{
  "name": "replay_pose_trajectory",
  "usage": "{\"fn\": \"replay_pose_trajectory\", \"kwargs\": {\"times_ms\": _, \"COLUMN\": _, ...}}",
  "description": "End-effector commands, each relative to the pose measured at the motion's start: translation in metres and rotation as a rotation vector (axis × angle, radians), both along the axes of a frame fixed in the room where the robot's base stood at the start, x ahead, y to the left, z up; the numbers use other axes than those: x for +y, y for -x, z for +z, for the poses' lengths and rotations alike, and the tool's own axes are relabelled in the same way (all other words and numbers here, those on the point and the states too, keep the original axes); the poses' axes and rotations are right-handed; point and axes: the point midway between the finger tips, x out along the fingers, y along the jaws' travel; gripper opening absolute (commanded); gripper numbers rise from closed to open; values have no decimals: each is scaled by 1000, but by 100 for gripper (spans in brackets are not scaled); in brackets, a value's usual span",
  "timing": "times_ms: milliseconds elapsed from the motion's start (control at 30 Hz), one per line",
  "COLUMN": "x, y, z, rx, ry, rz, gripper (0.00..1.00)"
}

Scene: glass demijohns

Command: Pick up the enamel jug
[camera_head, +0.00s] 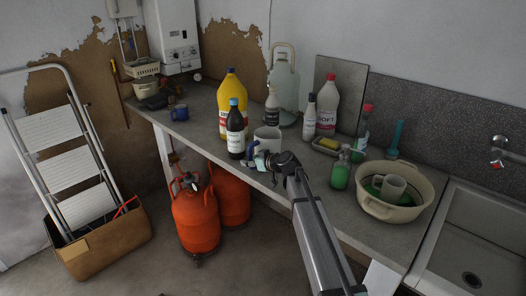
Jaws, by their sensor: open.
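A white cylindrical vessel, which I take to be the enamel jug (267,134), stands upright near the front edge of the grey worktop. A dark blue part, perhaps its handle, shows at its lower left. My gripper (258,158) is at the front lower side of the jug, close to this blue part. It is open. The picture is too small to tell whether the fingers touch the jug or are around the blue part. My wrist hides the jug's lower right.
A dark bottle (235,129) and a yellow bottle (231,96) stand close left of the jug. A white-labelled bottle (272,106) and a large pale vessel (284,90) stand behind. A green bottle (340,173) and a basin (396,211) holding a mug are right.

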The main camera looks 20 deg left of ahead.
Motion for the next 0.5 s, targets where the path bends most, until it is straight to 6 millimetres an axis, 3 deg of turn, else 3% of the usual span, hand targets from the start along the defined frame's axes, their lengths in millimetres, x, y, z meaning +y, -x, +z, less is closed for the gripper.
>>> {"fn": "replay_pose_trajectory", "kwargs": {"times_ms": 267, "x": 4, "y": -2, "z": -3, "rx": 0, "ry": 0, "rz": -1, "gripper": 52}}
{"fn": "replay_pose_trajectory", "kwargs": {"times_ms": 400, "x": 4, "y": -2, "z": -3, "rx": 0, "ry": 0, "rz": -1, "gripper": 6}}
{"fn": "replay_pose_trajectory", "kwargs": {"times_ms": 433, "x": 4, "y": -2, "z": -3, "rx": 0, "ry": 0, "rz": -1, "gripper": 0}}
{"fn": "replay_pose_trajectory", "kwargs": {"times_ms": 500, "x": 4, "y": -2, "z": -3, "rx": 0, "ry": 0, "rz": -1, "gripper": 0}}
